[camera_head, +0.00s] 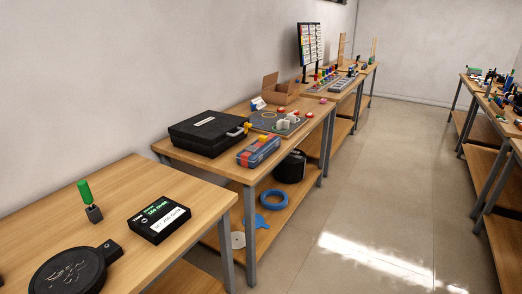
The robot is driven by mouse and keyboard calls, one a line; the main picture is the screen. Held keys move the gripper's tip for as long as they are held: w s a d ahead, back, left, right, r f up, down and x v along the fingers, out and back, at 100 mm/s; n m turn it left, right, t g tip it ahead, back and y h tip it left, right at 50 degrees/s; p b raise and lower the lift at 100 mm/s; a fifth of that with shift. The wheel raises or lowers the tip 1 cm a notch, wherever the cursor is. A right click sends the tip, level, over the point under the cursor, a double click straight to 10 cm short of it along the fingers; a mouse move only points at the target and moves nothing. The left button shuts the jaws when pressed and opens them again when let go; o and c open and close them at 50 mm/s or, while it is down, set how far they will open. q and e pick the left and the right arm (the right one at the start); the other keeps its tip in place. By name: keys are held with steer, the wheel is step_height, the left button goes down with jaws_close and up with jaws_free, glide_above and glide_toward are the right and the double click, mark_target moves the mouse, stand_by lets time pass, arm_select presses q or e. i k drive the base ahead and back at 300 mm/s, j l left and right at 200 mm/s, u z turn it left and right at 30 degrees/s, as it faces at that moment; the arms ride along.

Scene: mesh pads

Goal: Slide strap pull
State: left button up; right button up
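No strap or strap pull can be made out for certain at this distance. Neither of my grippers shows in the head view. A black case (205,136) with a light handle lies closed on the second wooden table. A blue and red box-like item (258,152) with a small yellow part on top sits at that table's front edge, right of the case. A black rounded bag-like thing (290,168) stands on the shelf below; I cannot tell whether it has a strap.
The nearest table (150,182) holds a green-handled tool (88,200), a black labelled box (158,219) and a round black disc (70,272). A blue ring (273,198) lies on the lower shelf. An open carton (280,90) stands farther back. The floor aisle (385,205) is clear.

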mark_target(262, 139)
steer(key=i+l, duration=0.1)
steer(key=i, duration=0.3)
steer(key=i+l+u, duration=0.1)
steer(key=i, duration=0.3)
steer(key=i+l, duration=0.15)
steer(key=i, duration=0.25)
